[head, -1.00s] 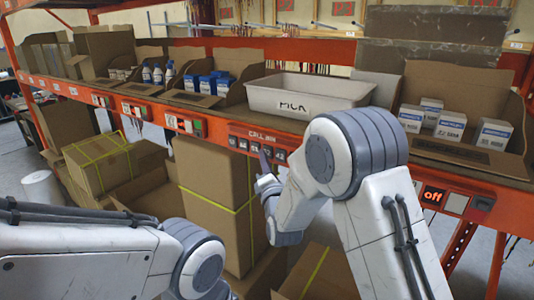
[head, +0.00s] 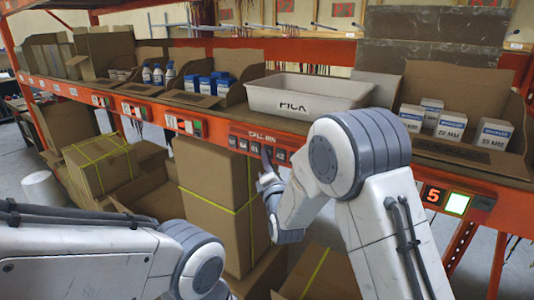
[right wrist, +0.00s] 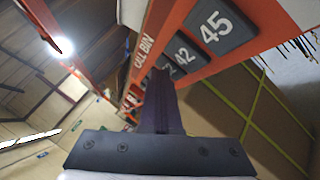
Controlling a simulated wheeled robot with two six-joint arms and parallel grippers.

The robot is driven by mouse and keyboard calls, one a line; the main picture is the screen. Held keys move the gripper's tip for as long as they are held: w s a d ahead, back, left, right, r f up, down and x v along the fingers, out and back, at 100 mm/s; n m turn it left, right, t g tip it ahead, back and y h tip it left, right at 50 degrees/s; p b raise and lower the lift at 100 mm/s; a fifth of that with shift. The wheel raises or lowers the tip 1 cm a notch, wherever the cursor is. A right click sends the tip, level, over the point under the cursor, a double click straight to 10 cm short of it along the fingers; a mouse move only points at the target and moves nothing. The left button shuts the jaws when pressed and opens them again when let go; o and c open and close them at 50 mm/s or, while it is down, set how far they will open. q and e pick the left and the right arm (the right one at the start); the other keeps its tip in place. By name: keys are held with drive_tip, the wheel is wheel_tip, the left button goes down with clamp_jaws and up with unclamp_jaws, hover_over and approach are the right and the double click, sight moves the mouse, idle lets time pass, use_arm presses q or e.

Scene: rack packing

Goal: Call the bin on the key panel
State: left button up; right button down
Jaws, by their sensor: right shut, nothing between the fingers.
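The key panel (head: 244,143), marked CALL BIN, sits on the orange shelf beam with a row of dark keys. In the right wrist view the key 45 (right wrist: 216,28) and the key 42 (right wrist: 182,58) are readable; other keys are partly hidden by the fingers. My right gripper (head: 266,156) is shut and empty, its fingertips in front of the panel's right part. It also shows in the right wrist view (right wrist: 158,75). I cannot tell whether the tip touches a key. My left arm shows at lower left, but its gripper is out of view.
A white PICK bin (head: 305,95) stands on the shelf above the panel. A lit display reading 5 (head: 433,195) and a bright button (head: 457,203) are on the beam at right. White boxes (head: 450,125) stand above them. Cardboard cartons (head: 213,190) fill the space below.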

drive_tip(key=shift+s+a+b, duration=0.35)
drive_tip(key=shift+s+a, duration=0.1)
drive_tip(key=shift+s, duration=0.2)
drive_tip(key=shift+s+a+b, duration=0.25)
drive_tip(key=shift+s+a, duration=0.5)
drive_tip(key=shift+s, duration=0.3)
drive_tip(key=shift+s+a+b, duration=0.25)
drive_tip(key=shift+s+a, duration=0.5)
drive_tip(key=shift+s, duration=0.25)
